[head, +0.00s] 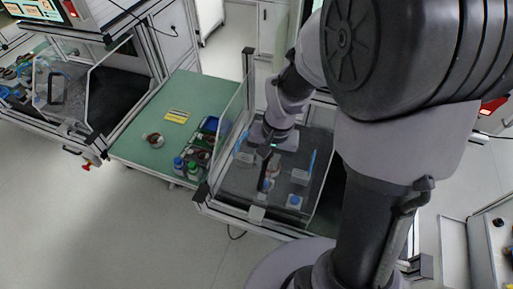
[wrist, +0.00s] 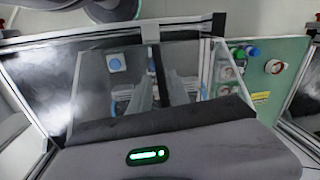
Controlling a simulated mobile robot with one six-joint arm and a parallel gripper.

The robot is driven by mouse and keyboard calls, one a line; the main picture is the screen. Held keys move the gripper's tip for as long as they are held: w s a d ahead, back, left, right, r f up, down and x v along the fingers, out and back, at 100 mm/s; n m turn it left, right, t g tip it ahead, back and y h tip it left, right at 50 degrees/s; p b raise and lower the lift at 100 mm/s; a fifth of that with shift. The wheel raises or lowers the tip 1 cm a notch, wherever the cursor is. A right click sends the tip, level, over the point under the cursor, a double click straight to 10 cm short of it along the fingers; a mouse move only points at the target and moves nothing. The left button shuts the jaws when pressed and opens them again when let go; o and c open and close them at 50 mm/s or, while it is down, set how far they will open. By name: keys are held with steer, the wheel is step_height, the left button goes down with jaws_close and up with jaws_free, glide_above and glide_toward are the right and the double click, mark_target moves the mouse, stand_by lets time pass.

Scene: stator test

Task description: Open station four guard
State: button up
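The station in front of me has a metal frame (head: 230,211) and a dark, greyish floor seen through clear panels. A clear panel (head: 232,112) stands tilted along its left side. I cannot tell whether it belongs to the guard, and no station number is readable. A small white block (head: 257,214) sits at the front edge of the frame; it also shows in the wrist view (wrist: 150,28). My gripper is over the station, its fingertips unclear in the head view. In the wrist view my gripper (wrist: 160,85) has two grey fingers apart, with a dark upright bar (wrist: 157,65) showing between them; contact is unclear.
A white box with a blue button (head: 294,202) is at the station's front right. A green table (head: 150,118) to the left carries bottles (head: 193,170), a yellow label and trays. Another framed station (head: 120,95) stands at far left. Floor in front is clear.

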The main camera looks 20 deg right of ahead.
mark_target(264, 168)
steer(key=f, duration=0.3)
steer(key=f+b, duration=0.1)
steer(key=f, duration=0.1)
steer(key=shift+w+a+f, duration=0.1)
steer(key=shift+a, duration=0.2)
jaws_close()
stand_by(1.1)
